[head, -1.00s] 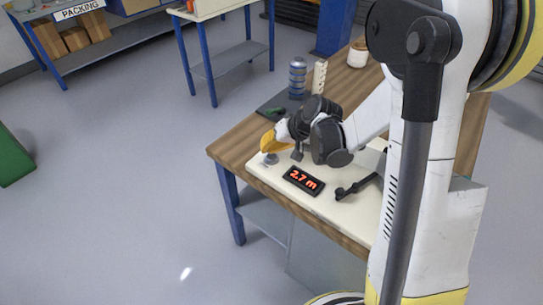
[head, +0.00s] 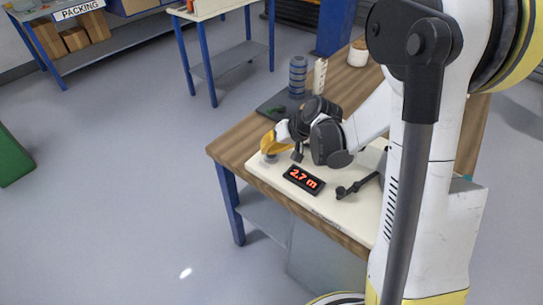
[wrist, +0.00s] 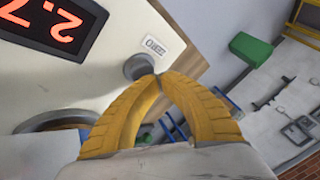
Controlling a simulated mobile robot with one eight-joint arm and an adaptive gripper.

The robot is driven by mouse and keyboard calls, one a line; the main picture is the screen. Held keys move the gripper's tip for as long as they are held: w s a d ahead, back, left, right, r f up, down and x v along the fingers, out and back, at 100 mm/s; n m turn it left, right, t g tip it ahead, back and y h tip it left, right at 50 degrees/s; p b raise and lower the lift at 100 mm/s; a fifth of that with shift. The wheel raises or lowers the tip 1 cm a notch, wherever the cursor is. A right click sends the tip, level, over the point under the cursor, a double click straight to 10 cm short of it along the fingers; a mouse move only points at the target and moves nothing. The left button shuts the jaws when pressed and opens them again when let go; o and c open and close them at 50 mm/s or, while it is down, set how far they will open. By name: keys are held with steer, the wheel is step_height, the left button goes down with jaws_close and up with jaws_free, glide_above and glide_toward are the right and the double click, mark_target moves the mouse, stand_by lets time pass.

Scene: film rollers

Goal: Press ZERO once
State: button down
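The ZERO button is a grey round knob (wrist: 138,66) on the cream panel (wrist: 113,82), beside a small white label reading ZERO (wrist: 154,45). My gripper (wrist: 158,76) has yellow fingers with their tips together, right at the button's edge in the wrist view. I cannot tell whether the tips touch it. In the head view my gripper (head: 268,148) is just above the grey button (head: 270,158) at the panel's left corner. A black display (head: 304,181) reads 2.7 m in red; part of it also shows in the wrist view (wrist: 48,22).
A black crank handle (head: 357,187) lies on the panel right of the display. A striped cylinder (head: 297,77), a pale upright stick (head: 319,77) and a white pot (head: 358,54) stand behind. The wooden table edge (head: 222,152) is close left.

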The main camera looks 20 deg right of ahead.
mark_target(268, 155)
steer(key=shift+f+b, duration=0.5)
stand_by(0.5)
steer(key=shift+r, duration=0.2)
steer(key=shift+r+p, duration=0.65)
steer(key=shift+r, duration=0.1)
steer(key=shift+r+p, duration=1.8)
steer(key=shift+r, duration=0.7)
